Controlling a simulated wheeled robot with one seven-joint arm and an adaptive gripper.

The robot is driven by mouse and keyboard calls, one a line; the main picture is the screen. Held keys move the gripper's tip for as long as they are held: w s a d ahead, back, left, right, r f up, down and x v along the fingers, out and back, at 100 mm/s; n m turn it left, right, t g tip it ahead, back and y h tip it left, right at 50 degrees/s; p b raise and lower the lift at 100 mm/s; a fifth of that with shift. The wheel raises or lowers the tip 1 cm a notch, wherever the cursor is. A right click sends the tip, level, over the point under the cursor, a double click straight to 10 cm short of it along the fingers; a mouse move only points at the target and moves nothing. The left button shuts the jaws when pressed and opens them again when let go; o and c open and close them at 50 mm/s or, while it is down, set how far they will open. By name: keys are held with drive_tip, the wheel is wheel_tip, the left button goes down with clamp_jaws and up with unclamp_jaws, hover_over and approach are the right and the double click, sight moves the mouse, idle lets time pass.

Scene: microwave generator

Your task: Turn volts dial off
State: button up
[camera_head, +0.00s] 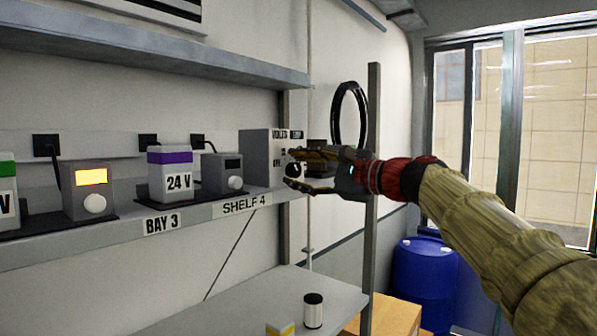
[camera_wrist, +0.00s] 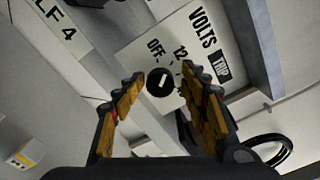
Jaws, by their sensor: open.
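The volts dial (camera_wrist: 160,83) is a round black knob with a short white mark. It sits on a grey panel box (camera_head: 258,157) at the right end of the shelf. "VOLTS" is printed on the box, with "OFF" and "12" beside the dial. I cannot tell for sure which label the mark points to. My gripper (camera_wrist: 163,78) is open, with one finger on each side of the dial in the wrist view. Whether the fingers touch it cannot be told. In the head view my gripper (camera_head: 293,170) is at the box's front, partly hiding it.
Left along the shelf (camera_head: 190,220) stand a purple-topped 24 V block (camera_head: 170,175), a small dark-fronted unit (camera_head: 222,173) and a lit-screen unit (camera_head: 90,190). A metal post (camera_head: 372,250) and black ring (camera_head: 349,115) are close by.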

drive_tip(key=shift+d, duration=0.1)
drive_tip(key=v, duration=0.8)
wheel_tip(320, 180, up, 6)
drive_tip(key=p, duration=0.8)
wheel_tip(320, 180, down, 6)
drive_tip(key=m+p, duration=1)
drive_tip(key=shift+p+x, duration=1.1)
drive_tip(key=shift+x, duration=2.75)
drive_tip(key=shift+w+d+f, duration=0.1)
drive_tip(key=shift+f, duration=0.05)
drive_tip(key=shift+c, duration=1)
